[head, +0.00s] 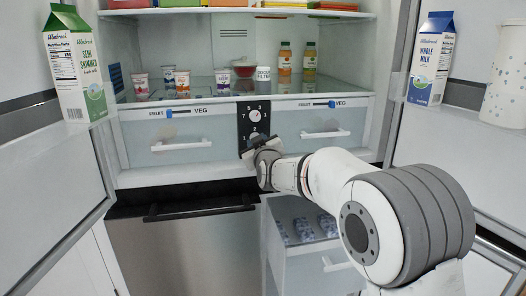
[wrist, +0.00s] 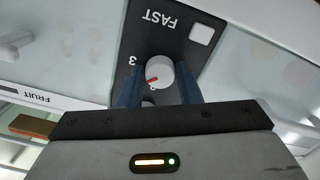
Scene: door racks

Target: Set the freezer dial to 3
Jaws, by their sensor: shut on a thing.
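The dark dial panel (head: 243,126) stands between two drawers in the head view. Its upper dial (head: 255,115), with odd numbers around it, is in plain sight. The lower dial is mostly hidden behind my gripper (head: 260,148). In the wrist view, upside down, the freezer dial (wrist: 160,73) is a round white knob with a red mark. The mark points left and slightly down in the picture, between the 3 and a partly hidden numeral below. My gripper (wrist: 160,88) has its dark blue fingers on both sides of the knob, shut on it.
A square white button (wrist: 201,34) sits by the word FAST. Drawers with white handles (head: 181,145) and blue sliders flank the panel. A glass shelf (head: 200,98) with cups and bottles is above. Open doors holding a green-white carton (head: 75,65) and a blue-white carton (head: 431,60) stand at both sides.

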